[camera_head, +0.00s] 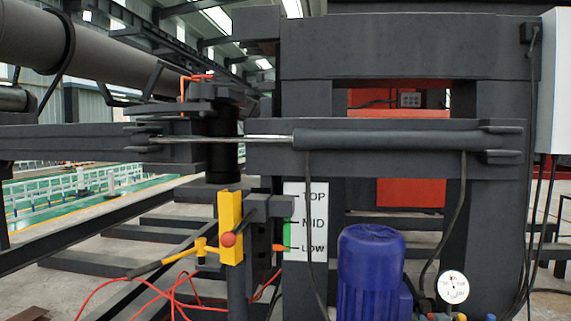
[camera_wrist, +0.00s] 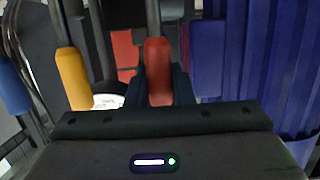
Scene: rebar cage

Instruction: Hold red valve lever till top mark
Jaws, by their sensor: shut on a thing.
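The red valve lever (camera_wrist: 158,60) stands upright in the middle of the wrist view. My gripper (camera_wrist: 159,88) is shut on it, with a dark finger on each side of its red handle. The lower part of the handle is hidden behind my gripper body. In the head view, a white scale board (camera_head: 318,210) reads TOP, MID and LOW from top to bottom. An orange pointer (camera_head: 279,247) is level with the LOW mark, beside a green strip. My gripper does not show in the head view.
In the head view, a blue motor (camera_head: 371,270) and a round gauge (camera_head: 453,287) stand right of the scale.

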